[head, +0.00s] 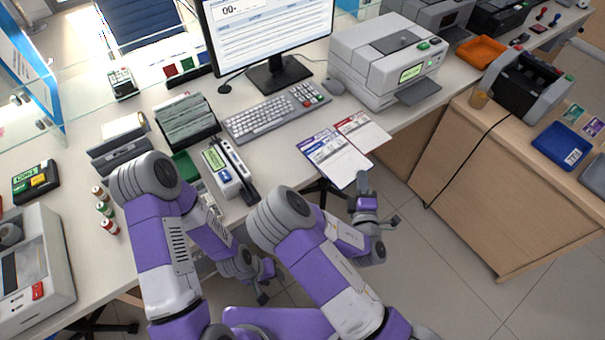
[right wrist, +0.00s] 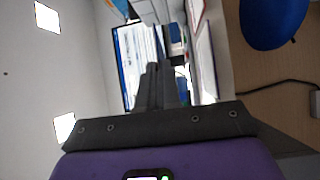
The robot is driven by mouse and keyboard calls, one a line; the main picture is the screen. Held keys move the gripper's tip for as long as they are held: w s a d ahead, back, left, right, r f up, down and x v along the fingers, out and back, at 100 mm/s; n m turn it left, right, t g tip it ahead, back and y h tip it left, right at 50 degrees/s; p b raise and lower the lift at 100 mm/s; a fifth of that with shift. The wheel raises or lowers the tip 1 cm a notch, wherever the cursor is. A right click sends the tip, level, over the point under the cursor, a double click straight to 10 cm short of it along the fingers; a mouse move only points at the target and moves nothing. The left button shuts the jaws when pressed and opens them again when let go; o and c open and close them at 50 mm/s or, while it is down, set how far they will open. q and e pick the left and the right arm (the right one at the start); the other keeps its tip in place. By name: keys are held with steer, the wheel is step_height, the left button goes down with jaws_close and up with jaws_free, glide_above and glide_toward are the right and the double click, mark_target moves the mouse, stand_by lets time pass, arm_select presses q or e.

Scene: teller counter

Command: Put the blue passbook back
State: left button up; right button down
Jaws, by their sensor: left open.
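I cannot single out the blue passbook with certainty. A stand (head: 184,76) at the back of the desk holds small red, green and dark booklets upright. My left gripper (head: 265,284) is open and empty, low in front of the desk's front edge. My right gripper (head: 372,200) is in front of the desk, just below the paper forms. In the right wrist view its two dark fingers (right wrist: 160,85) are together, with nothing visible between them.
Paper forms (head: 345,160) lie at the desk's front edge, beside the keyboard (head: 277,112) and printer (head: 388,62). A card terminal (head: 222,168) and file holder (head: 187,122) stand left. The wooden counter (head: 500,150) holds a banknote counter (head: 527,84). Floor is clear between desk and counter.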

mark_target(333, 178)
steer(key=shift+m+h, duration=0.4)
steer(key=shift+h, duration=0.2)
steer(key=a, duration=0.2)
steer(key=a+b, duration=0.1)
steer(key=a, duration=0.2)
steer(key=a+b, duration=0.1)
steer(key=a, duration=0.2)
steer(key=shift+w+r, duration=0.35)
steer(key=shift+r, duration=0.05)
steer(key=s+a+r+b, duration=0.1)
steer(key=a, duration=0.6)
step_height(333, 178, down, 10)
steer(key=a+b, duration=0.1)
steer(key=b, duration=0.3)
steer(key=shift+s+a+r, duration=0.2)
steer(key=shift+r, duration=0.05)
steer(key=shift+f, duration=0.2)
steer(key=c, duration=1.3)
jaws_free()
steer(key=shift+c, duration=0.2)
steer(key=shift+r, duration=0.1)
